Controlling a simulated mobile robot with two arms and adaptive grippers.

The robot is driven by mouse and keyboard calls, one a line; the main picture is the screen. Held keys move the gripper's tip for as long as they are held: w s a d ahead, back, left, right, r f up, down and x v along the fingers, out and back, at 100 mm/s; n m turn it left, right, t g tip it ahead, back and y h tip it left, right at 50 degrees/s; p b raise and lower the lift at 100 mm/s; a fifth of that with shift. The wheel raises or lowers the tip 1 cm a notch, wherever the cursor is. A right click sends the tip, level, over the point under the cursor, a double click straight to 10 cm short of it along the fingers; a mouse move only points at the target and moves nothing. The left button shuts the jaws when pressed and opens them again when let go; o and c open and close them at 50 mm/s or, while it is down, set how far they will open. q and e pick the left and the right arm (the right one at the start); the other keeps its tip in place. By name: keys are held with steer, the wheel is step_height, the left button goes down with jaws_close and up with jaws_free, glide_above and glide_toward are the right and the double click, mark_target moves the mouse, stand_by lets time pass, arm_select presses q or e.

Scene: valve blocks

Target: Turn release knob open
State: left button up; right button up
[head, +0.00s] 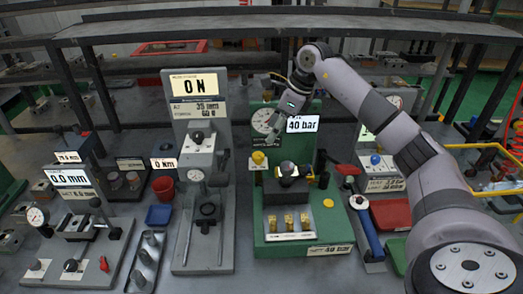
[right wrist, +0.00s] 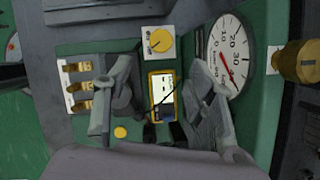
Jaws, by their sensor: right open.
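A green test station (head: 262,225) stands in the middle of the head view. A yellow knob (head: 258,158) on a white plate sits on its front left. This knob also shows in the right wrist view (right wrist: 160,42), with a dark pointer mark. I cannot read a label on it. My right gripper (head: 284,122) is above the station, near the gauge (head: 264,121). In the right wrist view my right gripper (right wrist: 160,98) is open and empty, its fingers apart below the knob in the picture. The knob is not between the fingers. My left gripper is not in view.
A yellow-framed meter (right wrist: 162,95) shows between the fingers. A brass knob (right wrist: 300,62) is at the right of the wrist view. Several brass fittings (head: 288,222) sit on the station's front. Other stations stand on both sides.

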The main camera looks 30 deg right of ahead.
mark_target(260, 155)
steer(key=p+x, duration=0.1)
steer(key=x, duration=0.9)
steer(key=shift+p, duration=0.4)
steer(key=c, duration=1.1)
steer(key=shift+c, duration=0.2)
